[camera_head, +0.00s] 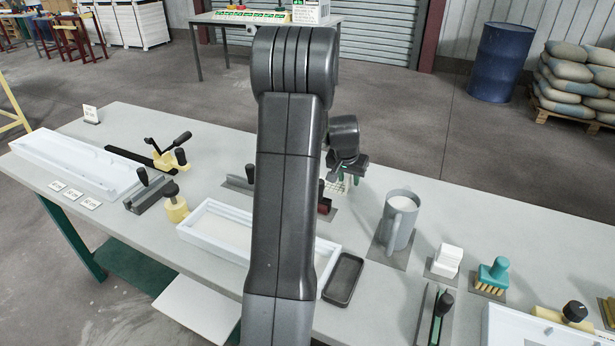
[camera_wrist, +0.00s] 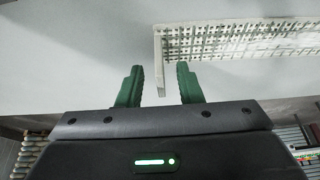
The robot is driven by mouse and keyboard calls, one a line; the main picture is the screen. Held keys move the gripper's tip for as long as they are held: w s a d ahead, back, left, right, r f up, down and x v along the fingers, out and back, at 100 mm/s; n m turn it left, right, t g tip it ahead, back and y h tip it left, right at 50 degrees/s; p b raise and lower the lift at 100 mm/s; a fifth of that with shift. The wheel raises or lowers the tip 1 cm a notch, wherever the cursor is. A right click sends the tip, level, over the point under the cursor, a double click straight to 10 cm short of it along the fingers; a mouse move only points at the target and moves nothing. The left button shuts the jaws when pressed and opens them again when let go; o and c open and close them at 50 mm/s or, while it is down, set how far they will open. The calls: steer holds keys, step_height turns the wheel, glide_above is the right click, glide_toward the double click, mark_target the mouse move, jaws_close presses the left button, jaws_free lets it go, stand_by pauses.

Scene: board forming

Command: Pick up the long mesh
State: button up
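A white mesh with a square grid (camera_wrist: 240,40) shows in the upper right of the wrist view and runs out of the frame on the right. Its left end bar hangs down between my green fingers in the picture; I cannot tell how deep between them it sits. My gripper (camera_wrist: 160,88) is open, with a clear gap between the fingers and no grip on the mesh. In the head view my gripper (camera_head: 347,172) is over the middle of the table. A small part of the mesh (camera_head: 338,187) shows below it; my arm hides the rest.
A grey mug (camera_head: 398,222) stands right of my gripper, with a white block (camera_head: 447,260) and a teal brush (camera_head: 493,275) farther right. A white tray (camera_head: 205,225) and a black dish (camera_head: 343,280) lie in front. The table (camera_head: 480,215) is clear behind the mug.

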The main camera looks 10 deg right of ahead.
steer(key=shift+x, duration=0.75)
steer(key=shift+c, duration=0.2)
jaws_close()
steer(key=shift+r, duration=0.1)
step_height(320, 180, up, 10)
steer(key=shift+f, duration=0.1)
